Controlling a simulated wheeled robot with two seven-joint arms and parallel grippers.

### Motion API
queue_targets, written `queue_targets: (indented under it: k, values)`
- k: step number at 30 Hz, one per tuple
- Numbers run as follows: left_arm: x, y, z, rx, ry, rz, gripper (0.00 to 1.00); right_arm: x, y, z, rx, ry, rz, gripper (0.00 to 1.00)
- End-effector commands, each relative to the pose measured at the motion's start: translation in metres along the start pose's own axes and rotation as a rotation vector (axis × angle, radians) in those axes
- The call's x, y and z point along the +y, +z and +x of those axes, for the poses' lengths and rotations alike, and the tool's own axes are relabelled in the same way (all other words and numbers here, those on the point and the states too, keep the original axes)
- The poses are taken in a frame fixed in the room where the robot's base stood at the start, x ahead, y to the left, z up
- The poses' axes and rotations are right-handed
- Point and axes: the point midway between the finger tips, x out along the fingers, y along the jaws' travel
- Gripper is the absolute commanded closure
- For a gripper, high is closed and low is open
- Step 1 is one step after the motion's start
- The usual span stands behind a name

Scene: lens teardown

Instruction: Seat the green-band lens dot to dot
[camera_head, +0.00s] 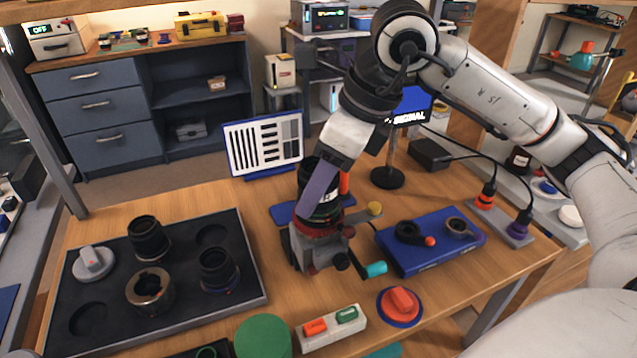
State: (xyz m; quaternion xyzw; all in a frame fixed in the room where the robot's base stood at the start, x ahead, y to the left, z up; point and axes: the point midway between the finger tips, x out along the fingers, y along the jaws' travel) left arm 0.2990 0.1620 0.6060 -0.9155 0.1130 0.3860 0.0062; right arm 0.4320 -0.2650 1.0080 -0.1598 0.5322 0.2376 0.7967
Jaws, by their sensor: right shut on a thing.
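My right gripper (323,188) comes down from the upper right, shut on a black lens (318,212) held upright. A thin greenish band shows faintly low on the lens. The lens is at the top of a grey mount stand (312,254) with a red ring (317,230) and a teal-handled crank (375,269). Whether the lens touches the ring or is just above it, I cannot tell. The alignment dots are too small to make out, and a finger covers part of the lens. My left gripper is not in view.
A dark tray (215,318) at left holds several lenses, a grey-knobbed disc (93,262) and empty round recesses. A striped chart (264,146) stands behind the mount. A blue case (430,255) is at its right. A red button (401,302) and a two-switch box (331,327) are in front.

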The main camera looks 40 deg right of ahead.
Motion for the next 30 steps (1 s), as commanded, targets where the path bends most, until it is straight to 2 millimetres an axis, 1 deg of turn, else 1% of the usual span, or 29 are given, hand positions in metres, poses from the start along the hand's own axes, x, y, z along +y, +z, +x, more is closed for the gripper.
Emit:
queue_targets:
  k: [14,24,30]
  values:
    - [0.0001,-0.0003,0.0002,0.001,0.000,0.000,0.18,-0.0001,0.0004,-0.0002,-0.002,0.000,0.000,0.84]
    - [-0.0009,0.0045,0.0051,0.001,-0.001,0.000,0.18,-0.0001,-0.0020,0.0057,-0.002,0.000,0.000,0.84]
    - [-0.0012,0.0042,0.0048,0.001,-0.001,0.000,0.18,-0.0001,-0.0018,0.0051,-0.002,0.000,0.000,0.84]
